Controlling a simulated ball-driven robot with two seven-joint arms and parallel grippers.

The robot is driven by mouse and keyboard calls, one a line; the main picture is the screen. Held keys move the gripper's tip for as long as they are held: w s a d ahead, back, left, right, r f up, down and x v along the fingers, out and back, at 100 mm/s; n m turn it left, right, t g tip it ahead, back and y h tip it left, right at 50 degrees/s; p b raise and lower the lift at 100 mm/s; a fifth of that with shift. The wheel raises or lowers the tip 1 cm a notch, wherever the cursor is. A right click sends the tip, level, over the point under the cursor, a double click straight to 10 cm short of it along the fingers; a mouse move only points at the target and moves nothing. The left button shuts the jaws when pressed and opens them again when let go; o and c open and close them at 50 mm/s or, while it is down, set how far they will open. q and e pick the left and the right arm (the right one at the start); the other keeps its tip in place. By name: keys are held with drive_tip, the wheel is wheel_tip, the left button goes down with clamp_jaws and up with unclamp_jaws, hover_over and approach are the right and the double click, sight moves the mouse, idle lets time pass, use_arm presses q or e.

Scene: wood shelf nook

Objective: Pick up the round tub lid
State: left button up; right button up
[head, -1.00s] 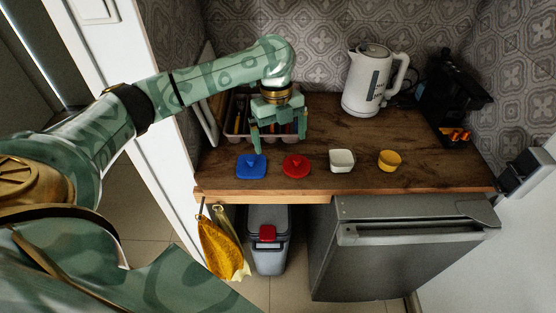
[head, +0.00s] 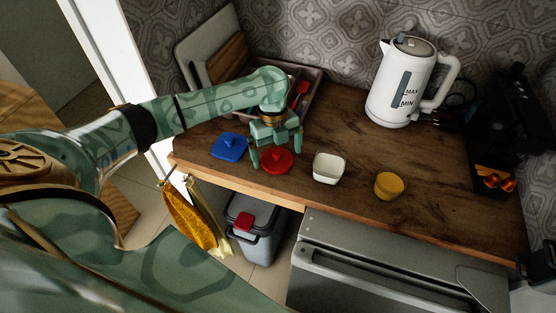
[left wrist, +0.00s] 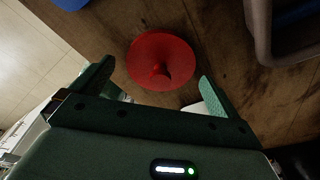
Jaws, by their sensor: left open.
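The round tub lid is the red disc (head: 270,162) with a small knob, lying flat on the wooden counter. It also shows in the left wrist view (left wrist: 150,50), centred between and just beyond the fingertips. My left gripper (head: 276,156) is open and points down over the lid, one finger to each side of it in the head view. Its fingers (left wrist: 156,75) look clear of the lid, with nothing between them. The gripper partly hides the lid's far side in the head view. My right gripper is not in view.
A blue angular lid (head: 229,147) lies left of the red one. A white square tub (head: 329,168) and a yellow round tub (head: 389,186) stand to the right. Behind are a cutlery tray (head: 316,88) and a kettle (head: 401,85). The counter's front edge (head: 240,185) is close.

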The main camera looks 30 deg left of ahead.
use_arm(q)
drive_tip(key=shift+f, duration=0.25)
drive_tip(key=shift+r, duration=0.1)
drive_tip(key=c, duration=1)
drive_tip(key=shift+o, duration=0.2)
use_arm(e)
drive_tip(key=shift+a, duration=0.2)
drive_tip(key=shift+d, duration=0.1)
